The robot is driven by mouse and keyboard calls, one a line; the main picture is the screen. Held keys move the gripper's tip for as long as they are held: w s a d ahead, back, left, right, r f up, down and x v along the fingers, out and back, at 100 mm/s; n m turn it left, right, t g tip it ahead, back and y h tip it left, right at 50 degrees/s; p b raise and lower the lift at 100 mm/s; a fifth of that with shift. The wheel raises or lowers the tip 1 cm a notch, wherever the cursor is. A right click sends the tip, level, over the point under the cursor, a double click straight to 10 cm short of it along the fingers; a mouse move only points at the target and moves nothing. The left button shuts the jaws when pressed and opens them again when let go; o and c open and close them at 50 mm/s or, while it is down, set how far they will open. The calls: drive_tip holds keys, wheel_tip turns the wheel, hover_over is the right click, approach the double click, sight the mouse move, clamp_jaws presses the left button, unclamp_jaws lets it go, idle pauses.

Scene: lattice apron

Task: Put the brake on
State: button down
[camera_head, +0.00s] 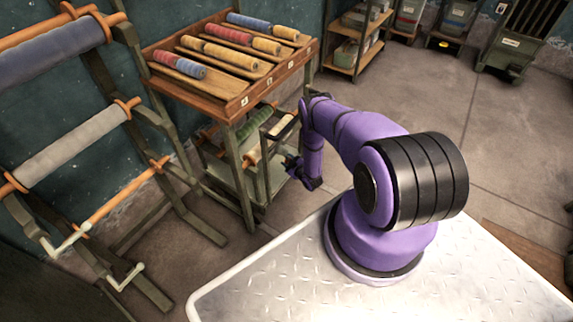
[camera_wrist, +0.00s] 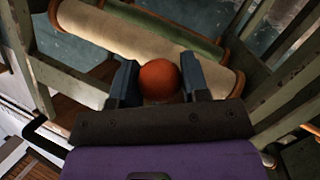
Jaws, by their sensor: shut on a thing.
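An orange-red ball knob (camera_wrist: 159,79) sits between the two dark fingers of my gripper (camera_wrist: 162,85) in the wrist view. The fingers are shut on it from both sides. What the knob is fixed to is hidden behind the gripper. A cream roll (camera_wrist: 115,32) with wooden end discs lies just beyond the fingers, with a green roll (camera_wrist: 185,38) behind it. In the head view my gripper (camera_head: 291,164) is low beside a frame with rolls (camera_head: 263,165), at the right of the shelf unit. The knob cannot be made out there.
A wooden rack (camera_head: 235,95) with sloped rows of coloured spools stands above the framed rolls. A stand with large blue and grey rolls (camera_head: 70,145) is at the left. The floor at the right (camera_head: 470,100) is clear.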

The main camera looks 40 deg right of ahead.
drive_tip(key=shift+d+r+n, duration=0.1)
drive_tip(key=shift+d+n, duration=0.15)
drive_tip(key=shift+n, duration=0.05)
drive_tip(key=shift+w+d, duration=0.1)
drive_tip(key=c, duration=0.9)
unclamp_jaws()
drive_tip(key=v, duration=1.1)
